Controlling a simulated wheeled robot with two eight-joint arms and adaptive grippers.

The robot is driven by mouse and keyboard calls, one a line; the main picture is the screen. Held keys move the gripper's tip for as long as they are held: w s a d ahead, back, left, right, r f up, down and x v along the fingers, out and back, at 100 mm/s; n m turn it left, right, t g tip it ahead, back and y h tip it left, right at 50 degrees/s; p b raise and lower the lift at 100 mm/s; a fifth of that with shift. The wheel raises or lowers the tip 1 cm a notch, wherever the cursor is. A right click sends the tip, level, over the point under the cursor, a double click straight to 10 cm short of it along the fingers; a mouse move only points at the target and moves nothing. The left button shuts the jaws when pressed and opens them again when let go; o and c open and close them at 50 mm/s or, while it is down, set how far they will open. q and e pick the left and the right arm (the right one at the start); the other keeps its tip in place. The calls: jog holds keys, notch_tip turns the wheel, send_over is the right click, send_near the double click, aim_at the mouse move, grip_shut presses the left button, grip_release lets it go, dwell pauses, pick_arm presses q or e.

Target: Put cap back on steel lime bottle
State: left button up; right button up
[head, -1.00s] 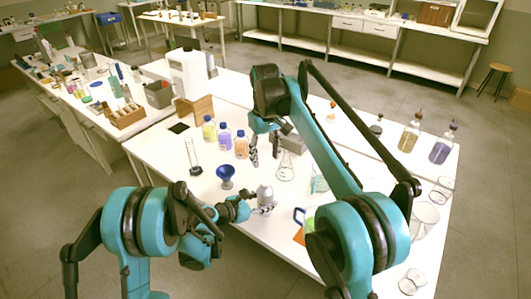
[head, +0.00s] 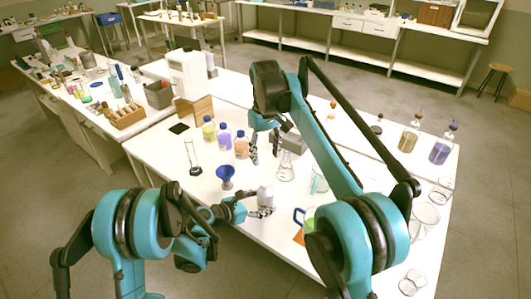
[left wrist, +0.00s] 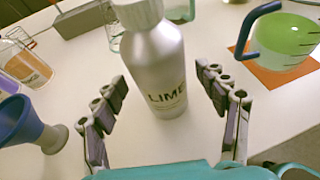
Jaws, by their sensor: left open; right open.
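The steel lime bottle (head: 266,197) stands upright near the front edge of the table. In the left wrist view the silver bottle (left wrist: 158,75) shows its LIME label, and a pale ribbed cap (left wrist: 138,13) sits at its top, partly cut off by the frame. My left gripper (left wrist: 163,88) is open, with its fingers on either side of the bottle and visible gaps to both. It also shows low beside the bottle in the head view (head: 256,211). My right gripper (head: 264,149) is open and empty farther back, near the colored bottles.
A blue funnel (head: 226,174) stands left of the bottle. A blue-handled beaker with green liquid (left wrist: 285,38) on an orange mat (left wrist: 278,78) is to the right. A conical flask (head: 286,168) and several colored bottles (head: 225,138) stand behind.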

pick_arm(q)
jog(key=v, duration=1)
jog(key=shift+s, duration=0.2)
jog(key=shift+a+r, duration=0.1)
